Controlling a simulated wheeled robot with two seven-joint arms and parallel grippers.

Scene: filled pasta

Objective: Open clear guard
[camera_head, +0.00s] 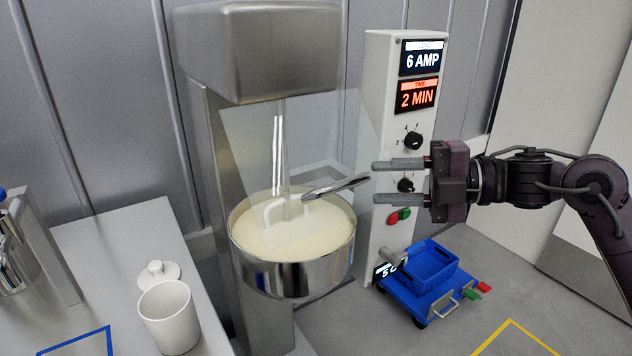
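The clear guard (247,150) is a transparent panel in front of the mixer, below its metal head. It hangs down over the front of the bowl. A metal handle (335,187) sticks out to the right from the guard's lower part. My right gripper (377,182) comes in from the right with its two fingers apart, one above the other. The handle's outer end appears level with the gap between the fingertips, just left of them. I cannot tell whether they touch. My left gripper is not in view.
The steel bowl (293,277) holds pale dough or batter. A white control column (386,80) with dials and red and green buttons stands behind my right gripper. A blue cart (424,293) is on the floor. A white cup (169,318) stands on the left table.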

